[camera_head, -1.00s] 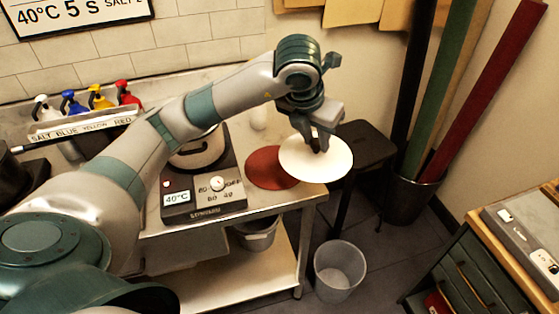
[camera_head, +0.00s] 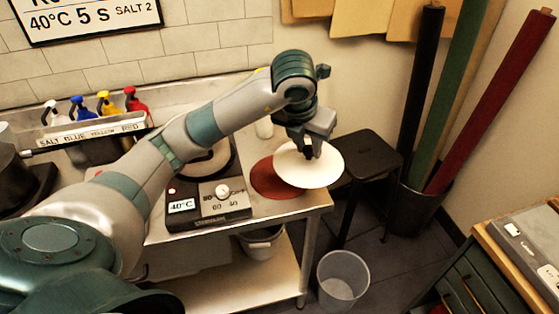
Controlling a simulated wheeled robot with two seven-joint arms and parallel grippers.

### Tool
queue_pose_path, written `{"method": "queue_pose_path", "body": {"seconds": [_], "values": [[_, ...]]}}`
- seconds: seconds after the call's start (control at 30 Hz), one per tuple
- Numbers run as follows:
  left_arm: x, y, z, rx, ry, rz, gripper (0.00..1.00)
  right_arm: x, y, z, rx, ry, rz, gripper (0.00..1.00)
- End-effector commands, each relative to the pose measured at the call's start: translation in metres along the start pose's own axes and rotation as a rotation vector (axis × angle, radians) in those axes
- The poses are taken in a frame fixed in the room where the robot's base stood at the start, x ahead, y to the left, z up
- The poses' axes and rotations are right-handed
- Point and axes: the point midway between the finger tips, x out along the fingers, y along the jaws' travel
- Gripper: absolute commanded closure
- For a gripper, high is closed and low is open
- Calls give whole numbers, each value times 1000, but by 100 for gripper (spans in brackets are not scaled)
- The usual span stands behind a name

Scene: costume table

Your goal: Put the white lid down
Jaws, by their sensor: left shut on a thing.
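The white lid (camera_head: 315,172) is a flat round disc. My left gripper (camera_head: 309,153) is shut on it from above, near its middle. The lid hangs level over the right end of the steel table (camera_head: 262,212), partly covering a dark red round mat (camera_head: 268,180). Its right side reaches past the table's edge, beside a black stool. I cannot tell how high the lid is above the mat. My right gripper does not show.
A hot plate (camera_head: 222,211) marked 40°C, with a pot (camera_head: 212,165) on it, stands left of the mat, partly behind my arm. The black stool (camera_head: 368,152) is right of the table. A clear bin (camera_head: 343,277) stands on the floor.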

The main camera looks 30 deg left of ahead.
Motion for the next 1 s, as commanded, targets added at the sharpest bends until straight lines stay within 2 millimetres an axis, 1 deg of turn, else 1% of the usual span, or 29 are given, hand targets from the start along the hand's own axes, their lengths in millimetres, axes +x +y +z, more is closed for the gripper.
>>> {"method": "queue_pose_path", "body": {"seconds": [0.03,0.17,0.3,0.4,0.5,0.63,1.0], "values": [[4,8,-2,-3,4,1,100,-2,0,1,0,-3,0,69],[14,31,-5,-3,5,5,100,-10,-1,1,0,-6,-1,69],[29,56,-8,-3,4,5,100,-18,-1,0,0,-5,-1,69],[38,69,-10,-1,3,3,100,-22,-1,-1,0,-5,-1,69],[44,78,-11,-1,2,1,100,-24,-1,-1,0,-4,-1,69],[48,84,-12,0,-1,1,100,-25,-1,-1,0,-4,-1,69],[50,83,-13,1,-1,0,100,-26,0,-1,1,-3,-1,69]]}}
